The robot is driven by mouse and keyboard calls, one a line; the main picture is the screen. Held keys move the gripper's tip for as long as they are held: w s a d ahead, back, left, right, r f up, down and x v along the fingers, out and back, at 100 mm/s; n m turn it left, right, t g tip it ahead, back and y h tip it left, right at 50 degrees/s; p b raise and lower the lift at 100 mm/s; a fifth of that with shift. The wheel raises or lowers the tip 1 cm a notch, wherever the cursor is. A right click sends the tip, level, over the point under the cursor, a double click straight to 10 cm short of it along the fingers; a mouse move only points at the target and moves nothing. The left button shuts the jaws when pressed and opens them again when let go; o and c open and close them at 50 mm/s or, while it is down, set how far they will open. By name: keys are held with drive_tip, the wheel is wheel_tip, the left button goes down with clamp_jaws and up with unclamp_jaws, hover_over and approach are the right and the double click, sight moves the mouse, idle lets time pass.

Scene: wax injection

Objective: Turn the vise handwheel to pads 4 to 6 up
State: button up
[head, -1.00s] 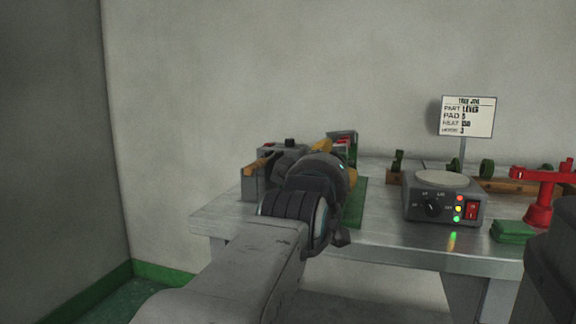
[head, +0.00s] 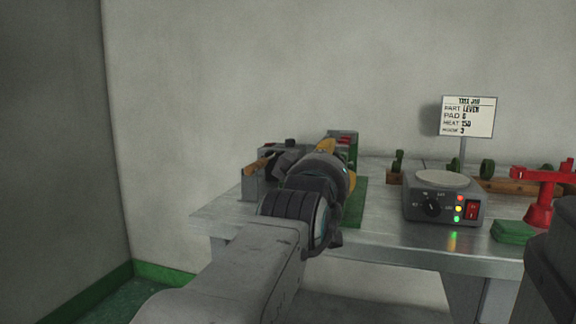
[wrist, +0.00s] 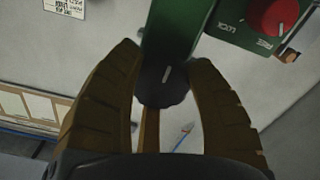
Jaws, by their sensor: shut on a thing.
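In the wrist view a dark round handwheel (wrist: 165,90) with a white mark sits at the end of a green vise body (wrist: 172,35). My gripper (wrist: 163,60) has its tan fingers on both sides of the handwheel and is shut on it; the exact contact is hard to see. A red knob (wrist: 272,12) stands on a green plate lettered LOCK and FREE. In the head view my wrist hides the handwheel and most of the green vise (head: 346,139); yellow finger parts show beside it. Pad numbers on the vise cannot be read.
A grey unit with a wooden handle (head: 256,165) stands left of my wrist on the table (head: 225,212). To the right are a grey heater box (head: 428,200) with lit lamps, a sign (head: 467,117) reading PAD 6, a red press (head: 540,190) and a green pad stack (head: 514,231).

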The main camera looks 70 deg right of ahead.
drive_tip(key=o, duration=0.9)
drive_tip(key=shift+s+f, duration=0.15)
drive_tip(key=shift+f, duration=0.2)
drive_tip(key=shift+c, duration=0.2)
drive_tip(key=o, duration=0.3)
drive_tip(key=shift+r, duration=0.2)
drive_tip(key=a, duration=0.8)
drive_tip(key=s+a, duration=0.1)
drive_tip(key=a, duration=0.3)
drive_tip(key=shift+d, duration=0.1)
